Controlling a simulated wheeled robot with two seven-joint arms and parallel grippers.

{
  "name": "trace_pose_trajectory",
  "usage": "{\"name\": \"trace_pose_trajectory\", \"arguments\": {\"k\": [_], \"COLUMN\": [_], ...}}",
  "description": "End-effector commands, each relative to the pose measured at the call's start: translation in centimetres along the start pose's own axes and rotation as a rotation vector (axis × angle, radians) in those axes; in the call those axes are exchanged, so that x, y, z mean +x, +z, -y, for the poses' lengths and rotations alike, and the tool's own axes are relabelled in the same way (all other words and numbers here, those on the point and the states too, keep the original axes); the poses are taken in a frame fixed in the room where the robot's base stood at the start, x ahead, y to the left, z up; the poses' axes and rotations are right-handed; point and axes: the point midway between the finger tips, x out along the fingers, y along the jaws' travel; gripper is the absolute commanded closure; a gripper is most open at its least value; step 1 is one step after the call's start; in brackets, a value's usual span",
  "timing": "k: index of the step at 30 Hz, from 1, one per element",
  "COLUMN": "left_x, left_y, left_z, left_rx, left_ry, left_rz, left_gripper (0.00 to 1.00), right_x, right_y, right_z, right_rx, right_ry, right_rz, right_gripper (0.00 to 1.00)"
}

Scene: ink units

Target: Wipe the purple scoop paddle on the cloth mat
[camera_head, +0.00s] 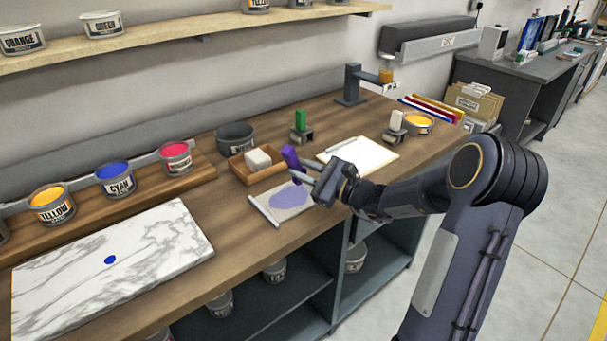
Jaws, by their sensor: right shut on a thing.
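The purple scoop paddle (291,158) is in my right gripper (310,175), which is shut on it. The paddle stands tilted, above or at the far right part of the cloth mat; I cannot tell whether it touches. The cloth mat (268,211) is pale and lies near the table's front edge, with a large purple smear (290,196) on it. My right arm comes in from the right, and its gripper partly covers the mat's right side. My left gripper is not in view.
A wooden tray (240,171) with a white block (258,160) sits just behind the mat. A clipboard (372,158) lies to the right. A green paddle (300,120) stands in a holder behind. A marble slab (165,225) with a blue dot and several ink tins (117,178) are left.

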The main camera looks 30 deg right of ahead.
Motion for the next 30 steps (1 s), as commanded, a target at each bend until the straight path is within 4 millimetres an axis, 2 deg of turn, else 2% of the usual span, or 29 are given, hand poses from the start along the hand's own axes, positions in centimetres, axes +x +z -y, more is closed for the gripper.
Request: {"name": "trace_pose_trajectory", "arguments": {"k": [16, 30], "left_x": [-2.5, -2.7], "left_y": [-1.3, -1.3], "left_z": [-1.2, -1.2], "left_rx": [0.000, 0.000], "left_ry": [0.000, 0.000], "left_rz": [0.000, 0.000], "left_gripper": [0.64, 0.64], "right_x": [0.9, 1.1], "right_y": [4.0, 4.3], "right_z": [2.4, 2.6], "right_rx": [-0.001, 0.000], "right_ry": [0.010, 0.013], "right_rz": [0.007, 0.008], "right_gripper": [1.00, 1.00]}}
